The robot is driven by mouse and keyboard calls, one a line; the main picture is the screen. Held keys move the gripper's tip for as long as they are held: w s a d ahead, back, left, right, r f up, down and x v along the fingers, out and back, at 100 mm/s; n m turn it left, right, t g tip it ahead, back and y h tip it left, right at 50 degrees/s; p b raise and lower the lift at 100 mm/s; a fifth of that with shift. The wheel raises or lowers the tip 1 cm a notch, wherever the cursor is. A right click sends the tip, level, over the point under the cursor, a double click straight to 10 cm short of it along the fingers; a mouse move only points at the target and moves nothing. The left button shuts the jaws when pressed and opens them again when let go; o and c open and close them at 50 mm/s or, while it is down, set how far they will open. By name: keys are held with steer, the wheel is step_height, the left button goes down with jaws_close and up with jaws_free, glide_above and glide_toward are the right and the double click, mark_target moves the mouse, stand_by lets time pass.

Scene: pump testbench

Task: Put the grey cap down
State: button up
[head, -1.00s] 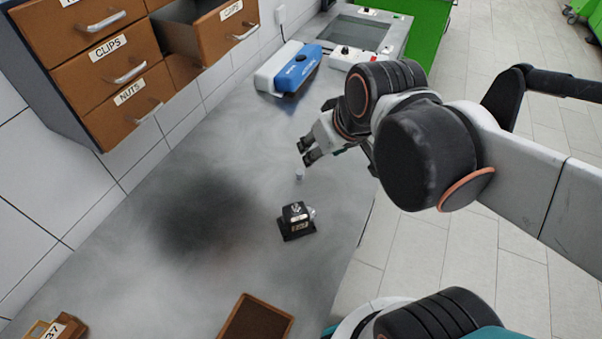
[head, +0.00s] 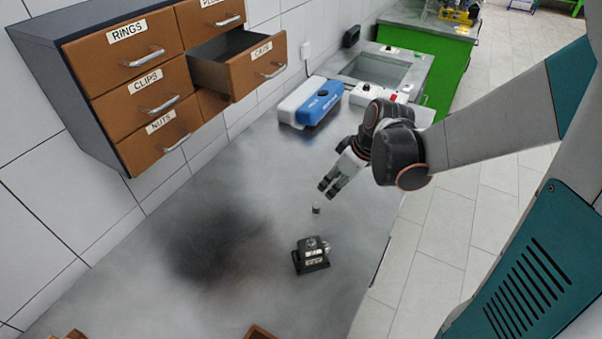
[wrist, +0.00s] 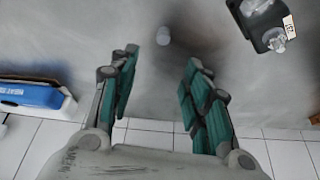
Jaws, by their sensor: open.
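The small grey cap (head: 316,209) stands on the grey bench top, a little behind the black pump block. It also shows in the wrist view (wrist: 163,36), ahead of the gap between my fingers and apart from them. My gripper (head: 328,188) is open and empty, just behind and above the cap in the head view. Its two green-padded fingers (wrist: 158,82) are spread wide in the wrist view. Nothing is between them.
The black pump block (head: 311,256) with a clear fitting stands near the cap. A blue and white case (head: 318,102) lies further back, before a panel with a recessed screen (head: 383,70). A drawer marked CAPS (head: 256,68) is open on the left wall.

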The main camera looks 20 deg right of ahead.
steer(key=b, duration=0.3)
glide_above(317, 205)
steer(key=s+d, duration=0.1)
steer(key=s, duration=0.1)
steer(key=f, duration=0.7)
steer(key=shift+w+d+f, duration=0.2)
steer(key=shift+f, duration=0.15)
steer(key=shift+s+b+x, duration=0.15)
steer(key=shift+b+x, duration=0.45)
steer(key=shift+x, duration=0.7)
steer(key=shift+s+b+x, duration=0.2)
steer(key=shift+b+x, duration=0.35)
steer(key=shift+x, duration=0.75)
steer(key=c, duration=0.8)
steer(key=shift+c, duration=0.2)
